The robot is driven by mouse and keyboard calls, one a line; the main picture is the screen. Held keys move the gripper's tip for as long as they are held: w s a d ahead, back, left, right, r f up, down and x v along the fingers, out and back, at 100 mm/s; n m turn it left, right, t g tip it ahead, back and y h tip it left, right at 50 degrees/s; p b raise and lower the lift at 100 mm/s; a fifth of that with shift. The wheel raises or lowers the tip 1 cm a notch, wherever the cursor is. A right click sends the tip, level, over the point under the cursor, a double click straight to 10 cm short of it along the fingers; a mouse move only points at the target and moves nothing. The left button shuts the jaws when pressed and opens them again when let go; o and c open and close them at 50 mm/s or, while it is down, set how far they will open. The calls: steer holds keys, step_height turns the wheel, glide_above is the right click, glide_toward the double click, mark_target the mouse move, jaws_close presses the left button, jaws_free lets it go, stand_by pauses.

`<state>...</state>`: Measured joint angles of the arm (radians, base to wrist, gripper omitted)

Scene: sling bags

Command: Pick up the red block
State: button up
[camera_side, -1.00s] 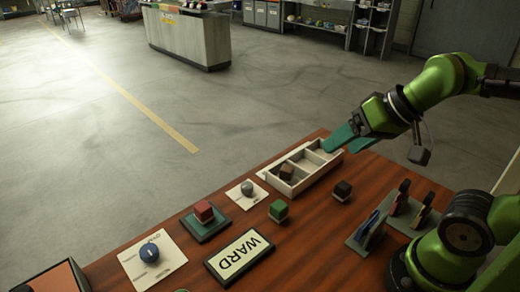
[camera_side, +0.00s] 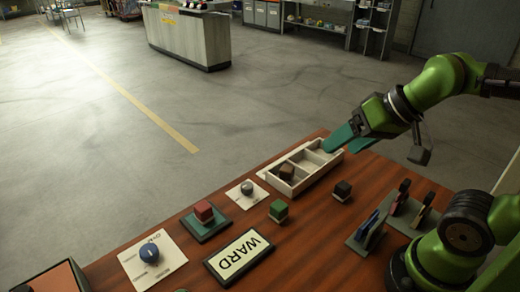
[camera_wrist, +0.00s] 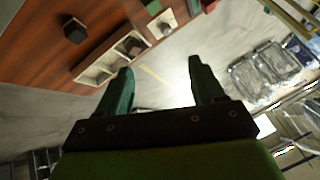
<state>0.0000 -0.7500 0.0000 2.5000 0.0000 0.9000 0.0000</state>
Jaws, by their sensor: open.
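The red block (camera_side: 204,211) sits on a dark green square pad near the middle of the table in the side view. In the wrist view a small reddish shape (camera_wrist: 166,18) at the top edge looks like the red block on its pad, partly cut off. My gripper (camera_side: 341,143) is open and empty, over the far end of the white compartment tray (camera_side: 318,178), well to the right of the red block. In the wrist view its two teal fingers (camera_wrist: 160,72) stand apart with nothing between them.
A dark brown block (camera_side: 287,171) lies in the tray. A black block (camera_side: 342,190) and a green block (camera_side: 278,210) stand on the table. A grey ball (camera_side: 247,188), a blue knob (camera_side: 149,252), a WARD sign (camera_side: 240,255) and a rack (camera_side: 372,232) are nearby.

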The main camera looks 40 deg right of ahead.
stand_by(0.7)
steer(key=n+g+h, duration=0.2)
steer(key=n+g, duration=0.2)
steer(key=g, duration=0.2)
glide_above(203, 207)
steer(key=f, duration=1)
steer(key=s+f, duration=0.1)
steer(key=f, duration=0.4)
steer(key=shift+f, duration=0.35)
steer(key=shift+w+f, duration=0.2)
steer(key=shift+f, duration=0.85)
steer(key=shift+w+f, duration=0.2)
steer(key=shift+f, duration=0.85)
steer(key=shift+w+f, duration=0.2)
steer(key=shift+f, duration=0.85)
